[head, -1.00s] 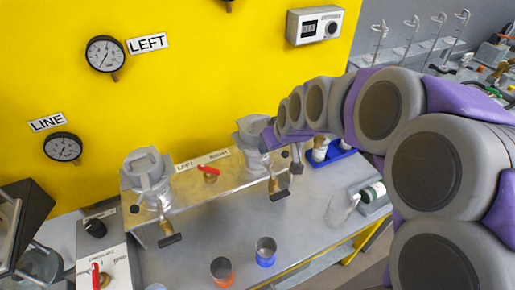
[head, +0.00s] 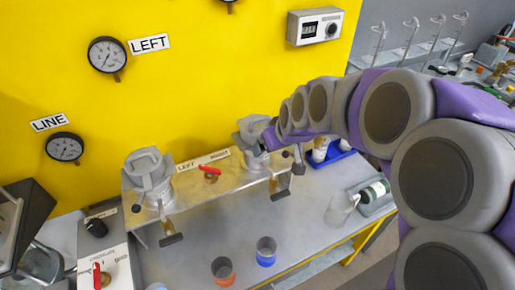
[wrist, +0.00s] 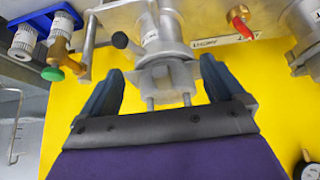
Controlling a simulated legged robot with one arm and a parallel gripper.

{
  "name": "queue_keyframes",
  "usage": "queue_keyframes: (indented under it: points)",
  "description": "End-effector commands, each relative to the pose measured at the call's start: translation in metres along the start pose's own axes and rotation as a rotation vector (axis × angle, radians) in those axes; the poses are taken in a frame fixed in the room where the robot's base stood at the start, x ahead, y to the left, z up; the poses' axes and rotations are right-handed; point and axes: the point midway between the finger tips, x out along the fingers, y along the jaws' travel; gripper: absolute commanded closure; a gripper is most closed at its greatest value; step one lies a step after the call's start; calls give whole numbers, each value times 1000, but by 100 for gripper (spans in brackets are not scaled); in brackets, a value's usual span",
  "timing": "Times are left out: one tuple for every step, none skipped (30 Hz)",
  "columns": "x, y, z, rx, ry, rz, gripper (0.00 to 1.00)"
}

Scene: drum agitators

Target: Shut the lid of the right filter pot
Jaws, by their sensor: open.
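The right filter pot (head: 254,158) is a metal cylinder on the steel shelf, partly hidden by my arm in the head view. In the wrist view, which is upside down, its body (wrist: 160,32) shows at the top. Its grey lid (wrist: 165,72) projects from the pot's upper end towards my gripper. The lid's exact angle is hard to tell. My gripper (wrist: 158,72) is open, with one dark finger on each side of the lid area. I see no clear contact. In the head view the fingers are hidden behind my wrist.
The left filter pot (head: 152,185) stands on the same steel shelf (head: 200,190), with a red-handled valve (head: 209,171) between them. The yellow panel (head: 200,80) is close behind. A blue tray (head: 333,153) with bottles lies right of the pot. Two cups stand in front.

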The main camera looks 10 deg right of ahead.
Motion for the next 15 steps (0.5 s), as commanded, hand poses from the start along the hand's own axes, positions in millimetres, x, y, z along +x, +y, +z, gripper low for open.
queue_keyframes:
  points:
    - [-6, 0, -1, 0, 3, 1, 4]
    - [-9, 0, -2, 0, 3, 1, 4]
    - [-14, 0, -2, 0, 4, 1, 4]
    - [-17, 0, -2, 0, 4, 1, 4]
    - [-20, 0, -2, 0, 3, 1, 4]
    - [-24, 0, -1, 0, 2, 1, 4]
    - [-28, 0, -1, 0, 1, 1, 4]
    - [-31, 0, -1, 1, 1, 1, 4]
    - [-35, 0, -1, 1, 0, 0, 4]
    - [-38, 0, -1, 1, -1, 0, 4]
    - [-42, 0, -1, 1, -1, 0, 4]
    - [-46, 0, -1, 1, 0, 1, 4]
    - [-49, 0, -1, 1, 1, 1, 4]
    - [-53, 1, -2, 0, 2, 1, 4]
    - [-57, 1, -2, 0, 3, 2, 4]
